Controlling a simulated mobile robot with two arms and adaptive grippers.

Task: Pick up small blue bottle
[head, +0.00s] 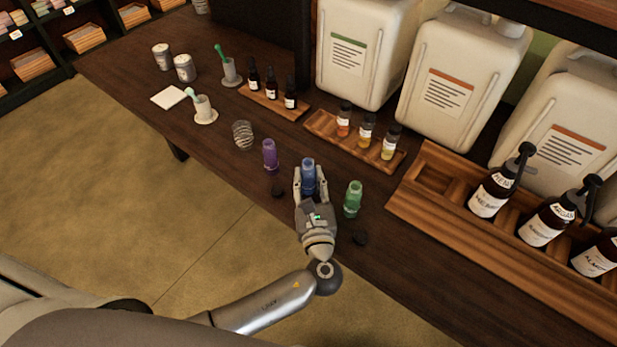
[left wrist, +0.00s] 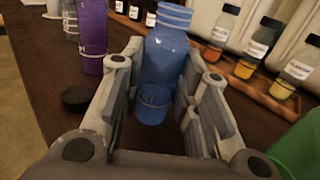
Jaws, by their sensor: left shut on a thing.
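The small blue bottle (head: 308,176) stands upright on the dark wooden table, between a purple bottle and a green bottle. My left gripper (head: 310,182) is around it from the front. In the left wrist view the blue bottle (left wrist: 165,60) is between the two fingers of the left gripper (left wrist: 165,95), which are shut on it. The bottle's neck and upper body show above the fingers. Whether its base touches the table is hard to tell. My right gripper is in neither view.
The purple bottle (head: 270,156) stands close on the left and the green bottle (head: 352,199) close on the right. Black caps (head: 278,192) lie on the table near the front edge. Behind are a wooden tray (head: 322,126) of small bottles and large white jugs (head: 450,75).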

